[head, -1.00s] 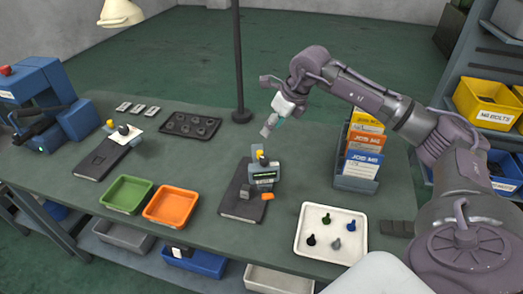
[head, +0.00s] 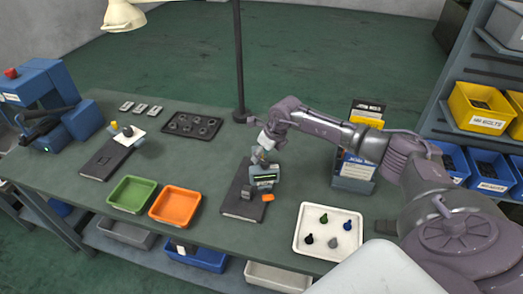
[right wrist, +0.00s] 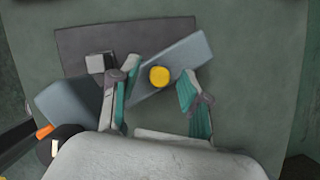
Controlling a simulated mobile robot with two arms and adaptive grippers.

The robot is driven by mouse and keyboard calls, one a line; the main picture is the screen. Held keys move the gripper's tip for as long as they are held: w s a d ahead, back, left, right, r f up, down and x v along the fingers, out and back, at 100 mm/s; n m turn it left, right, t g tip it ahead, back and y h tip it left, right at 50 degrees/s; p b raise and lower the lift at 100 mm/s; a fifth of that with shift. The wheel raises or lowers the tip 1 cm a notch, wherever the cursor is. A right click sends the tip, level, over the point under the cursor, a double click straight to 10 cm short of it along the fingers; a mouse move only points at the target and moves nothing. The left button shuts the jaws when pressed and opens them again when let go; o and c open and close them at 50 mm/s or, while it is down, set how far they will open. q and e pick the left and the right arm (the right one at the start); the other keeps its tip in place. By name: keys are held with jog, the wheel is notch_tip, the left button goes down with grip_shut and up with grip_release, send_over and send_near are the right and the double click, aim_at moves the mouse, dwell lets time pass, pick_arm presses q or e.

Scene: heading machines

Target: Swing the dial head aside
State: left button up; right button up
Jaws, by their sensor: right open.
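The gauge with the dial head (head: 264,178) stands on a dark base plate (head: 240,205) in the middle of the table. A small display shows on its front and an orange piece beside it. My right gripper (head: 260,157) is over the top of the gauge and hides its yellow knob in the head view. In the right wrist view the yellow knob (right wrist: 159,76) sits on a grey-blue arm between the fingers of my right gripper (right wrist: 158,95). The fingers are open, with a gap on both sides of the knob. My left gripper is in neither view.
A white tray (head: 304,248) with several small coloured pieces lies to the right. A job card rack (head: 352,175) stands behind it, under my right arm. Green (head: 131,208) and orange (head: 190,220) trays are left of the gauge. A lamp pole (head: 238,60) rises behind.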

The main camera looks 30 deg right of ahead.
grip_shut()
dwell(0.3)
